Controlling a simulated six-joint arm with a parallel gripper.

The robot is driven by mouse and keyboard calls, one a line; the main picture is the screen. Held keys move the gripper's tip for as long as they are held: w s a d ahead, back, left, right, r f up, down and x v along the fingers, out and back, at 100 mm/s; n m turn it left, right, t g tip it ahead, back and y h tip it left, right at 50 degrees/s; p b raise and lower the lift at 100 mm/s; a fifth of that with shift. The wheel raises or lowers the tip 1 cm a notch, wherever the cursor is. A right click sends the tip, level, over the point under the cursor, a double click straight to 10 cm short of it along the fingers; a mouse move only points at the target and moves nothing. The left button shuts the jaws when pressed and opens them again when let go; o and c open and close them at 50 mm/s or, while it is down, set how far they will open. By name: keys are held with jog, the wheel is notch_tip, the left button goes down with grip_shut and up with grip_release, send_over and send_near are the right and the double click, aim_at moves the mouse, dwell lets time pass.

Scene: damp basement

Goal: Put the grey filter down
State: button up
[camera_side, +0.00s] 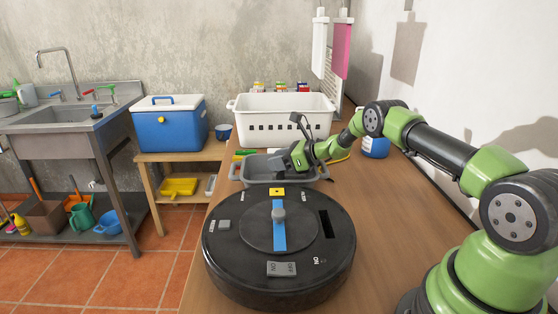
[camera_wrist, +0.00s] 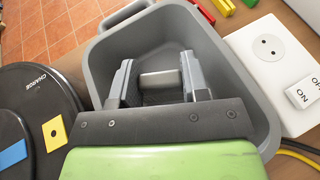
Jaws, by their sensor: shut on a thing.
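In the side view my gripper (camera_side: 286,162) reaches down over the grey tub (camera_side: 246,177), and the filter cannot be made out clearly there. The tub's grey walls also show in the wrist view (camera_wrist: 108,42), around the fingers. I cannot tell whether the filter touches the tub's floor.
A black robot vacuum (camera_side: 230,255) lies in front of the tub. A white basket (camera_side: 285,112) stands behind it. A white switched socket (camera_wrist: 275,65) and cables (camera_wrist: 298,152) lie beside the tub. Free table (camera_side: 375,215) lies to the right.

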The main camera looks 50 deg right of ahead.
jog(key=o, duration=1)
jog(key=shift+f, duration=0.15)
jog(key=shift+r, duration=0.2)
jog(key=v, duration=1.2)
